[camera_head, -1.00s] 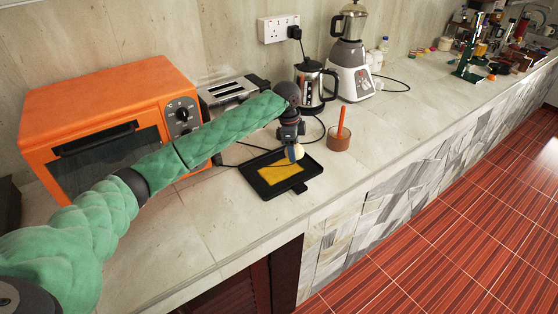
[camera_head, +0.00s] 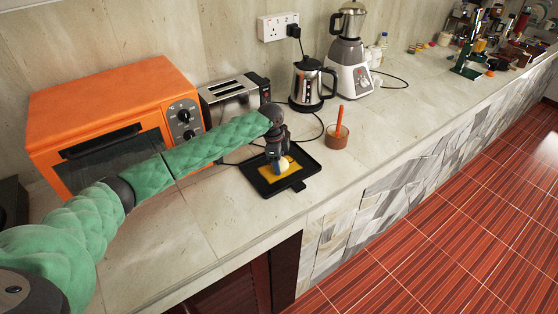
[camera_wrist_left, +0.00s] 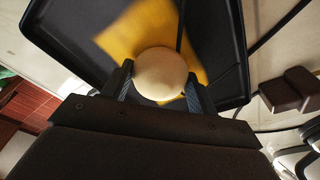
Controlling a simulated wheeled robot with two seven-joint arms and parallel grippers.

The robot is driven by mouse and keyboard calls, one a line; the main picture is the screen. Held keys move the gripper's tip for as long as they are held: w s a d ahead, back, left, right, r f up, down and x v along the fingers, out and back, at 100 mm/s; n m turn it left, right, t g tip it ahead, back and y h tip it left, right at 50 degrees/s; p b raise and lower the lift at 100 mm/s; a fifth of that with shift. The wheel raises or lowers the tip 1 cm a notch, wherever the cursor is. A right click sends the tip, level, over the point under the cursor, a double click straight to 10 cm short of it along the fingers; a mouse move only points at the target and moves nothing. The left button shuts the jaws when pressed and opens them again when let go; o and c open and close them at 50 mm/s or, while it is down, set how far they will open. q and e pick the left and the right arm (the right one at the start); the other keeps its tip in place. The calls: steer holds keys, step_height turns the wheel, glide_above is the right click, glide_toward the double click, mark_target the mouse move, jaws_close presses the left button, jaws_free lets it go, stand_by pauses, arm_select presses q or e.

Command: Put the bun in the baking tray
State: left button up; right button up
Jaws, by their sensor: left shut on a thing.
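The bun (camera_wrist_left: 160,74) is pale and round, held between the two fingers of my left gripper (camera_wrist_left: 158,88) in the left wrist view. In the head view the left gripper (camera_head: 279,165) points down over the black baking tray (camera_head: 309,169), and a small part of the bun (camera_head: 282,167) shows at its fingertips. The tray has a yellow sheet (camera_head: 268,182) on its bottom, and it also shows in the left wrist view (camera_wrist_left: 232,60). I cannot tell whether the bun touches the tray. My right gripper is not in view.
An orange toaster oven (camera_head: 110,115) stands left of the tray, with a toaster (camera_head: 233,101) behind. A kettle (camera_head: 312,85), a blender (camera_head: 349,60) and a brown cup (camera_head: 337,137) with an orange stick stand to the right. The counter's front edge is close to the tray.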

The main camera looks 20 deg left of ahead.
arm_select(q)
steer(key=shift+f, duration=0.1)
steer(key=o, duration=1)
steer(key=shift+c, duration=0.2)
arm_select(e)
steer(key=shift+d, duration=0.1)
arm_select(q)
steer(key=shift+r, duration=0.45)
step_height(320, 180, up, 11)
steer(key=a+b, duration=0.1)
steer(key=b, duration=0.2)
steer(key=shift+a, duration=0.35)
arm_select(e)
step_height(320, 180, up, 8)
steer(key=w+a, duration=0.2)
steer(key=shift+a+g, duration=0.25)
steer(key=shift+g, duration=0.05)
arm_select(q)
steer(key=shift+s, duration=0.15)
